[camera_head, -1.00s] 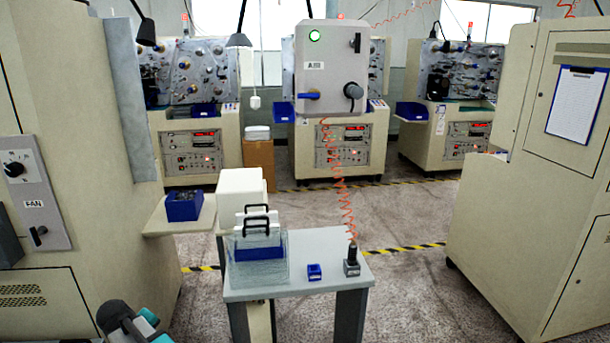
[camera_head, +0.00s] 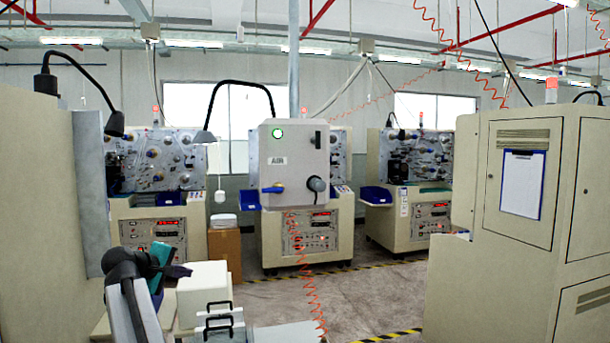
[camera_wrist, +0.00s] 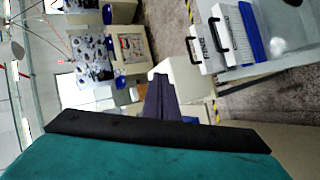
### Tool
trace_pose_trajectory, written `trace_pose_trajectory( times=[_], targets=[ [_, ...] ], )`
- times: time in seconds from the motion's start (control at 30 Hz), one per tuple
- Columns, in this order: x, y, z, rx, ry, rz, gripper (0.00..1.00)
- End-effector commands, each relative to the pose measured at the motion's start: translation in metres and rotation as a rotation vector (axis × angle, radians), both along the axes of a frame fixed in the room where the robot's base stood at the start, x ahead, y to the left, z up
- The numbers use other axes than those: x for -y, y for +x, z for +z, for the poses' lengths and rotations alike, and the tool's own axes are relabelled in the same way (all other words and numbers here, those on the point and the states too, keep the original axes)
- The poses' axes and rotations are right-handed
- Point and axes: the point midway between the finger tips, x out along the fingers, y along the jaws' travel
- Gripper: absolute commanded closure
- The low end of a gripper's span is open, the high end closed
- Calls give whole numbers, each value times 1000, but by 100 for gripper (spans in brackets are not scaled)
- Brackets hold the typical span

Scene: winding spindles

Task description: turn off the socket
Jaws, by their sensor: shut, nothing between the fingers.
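A grey socket box (camera_head: 294,160) hangs in the middle of the head view, in front of a winding machine. It has a lit green light (camera_head: 277,133) and a small dark switch (camera_head: 318,138) at its top. A blue lever (camera_head: 272,189) lies level at its lower left, and a grey round plug (camera_head: 317,184) sits at its lower right. My gripper (camera_head: 180,271) is at the lower left, shut and empty, well apart from the box. I cannot make out the socket box there.
A white box (camera_head: 204,290) and a black-handled container (camera_head: 220,325) stand beside my gripper at the lower left. An orange coiled cord (camera_head: 312,285) hangs below the socket box. A large beige cabinet (camera_head: 460,230) stands at the right. Open floor (camera_head: 370,295) lies between.

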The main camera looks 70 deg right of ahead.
Motion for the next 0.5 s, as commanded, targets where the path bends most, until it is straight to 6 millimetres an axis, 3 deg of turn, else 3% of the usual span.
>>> trace_pose_trajectory(
  times=[0.03,0.2,0.5],
  targets=[
    [17,-10,30,-2,-39,-23,100],
    [58,-54,116,-35,-162,-99,100],
    [104,-152,270,-112,-359,-262,100]
  ],
)
